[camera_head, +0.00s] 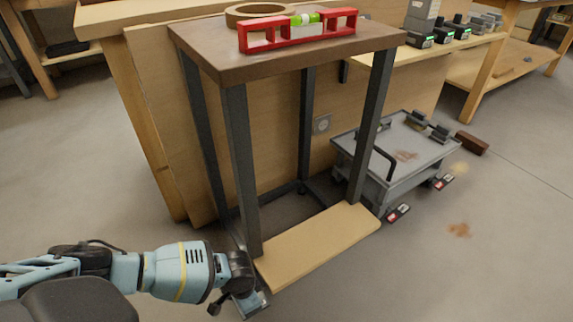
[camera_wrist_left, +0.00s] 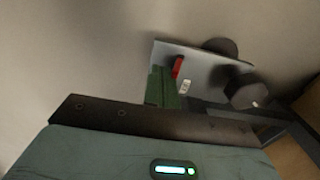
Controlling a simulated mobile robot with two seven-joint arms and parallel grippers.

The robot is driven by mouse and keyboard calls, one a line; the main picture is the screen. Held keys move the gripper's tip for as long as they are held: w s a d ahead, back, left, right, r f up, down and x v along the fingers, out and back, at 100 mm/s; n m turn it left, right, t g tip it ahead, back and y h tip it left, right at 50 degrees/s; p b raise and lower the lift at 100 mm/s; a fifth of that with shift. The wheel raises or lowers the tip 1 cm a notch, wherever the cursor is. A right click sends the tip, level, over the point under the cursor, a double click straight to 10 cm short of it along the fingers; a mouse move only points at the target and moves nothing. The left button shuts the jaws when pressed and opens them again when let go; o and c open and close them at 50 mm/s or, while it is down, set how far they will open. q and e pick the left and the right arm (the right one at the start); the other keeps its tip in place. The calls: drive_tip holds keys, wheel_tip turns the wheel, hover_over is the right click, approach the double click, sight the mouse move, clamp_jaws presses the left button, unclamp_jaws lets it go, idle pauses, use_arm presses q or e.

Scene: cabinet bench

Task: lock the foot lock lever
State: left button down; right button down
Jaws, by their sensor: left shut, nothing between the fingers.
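The foot lock lever (camera_wrist_left: 205,68) shows in the left wrist view as a grey plate with a red mark and a white mark. Dark round wheel-like parts (camera_wrist_left: 243,92) sit beside it. My left gripper (camera_wrist_left: 162,88) is shut and empty, its green fingertips in front of the plate's near left edge, close to the red mark. I cannot tell whether they touch it. In the head view the left gripper (camera_head: 246,298) is low near the floor, beside the near left foot of the dark-legged table (camera_head: 237,150). The lever is hard to make out there. My right gripper is not in view.
A wooden lower board (camera_head: 318,246) lies between the table's feet, right of my gripper. A red level (camera_head: 298,30) and a tape ring (camera_head: 262,14) lie on top. A grey wheeled cart (camera_head: 385,160) stands right. Floor in front is clear.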

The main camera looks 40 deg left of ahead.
use_arm(q)
drive_tip(key=shift+w+a, duration=0.2)
drive_tip(key=shift+a, duration=0.25)
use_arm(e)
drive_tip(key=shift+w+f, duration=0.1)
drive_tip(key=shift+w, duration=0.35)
use_arm(q)
drive_tip(key=shift+w+a, duration=0.15)
drive_tip(key=shift+a, duration=0.25)
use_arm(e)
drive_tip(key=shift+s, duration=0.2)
use_arm(q)
drive_tip(key=shift+d+r, duration=0.1)
drive_tip(key=shift+r, duration=0.1)
drive_tip(key=shift+s+d+r+p, duration=0.25)
drive_tip(key=shift+d+r+p, duration=0.2)
drive_tip(key=shift+r+p, duration=0.55)
drive_tip(key=shift+f, duration=0.15)
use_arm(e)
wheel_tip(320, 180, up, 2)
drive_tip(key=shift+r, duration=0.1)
use_arm(q)
drive_tip(key=shift+p, duration=0.35)
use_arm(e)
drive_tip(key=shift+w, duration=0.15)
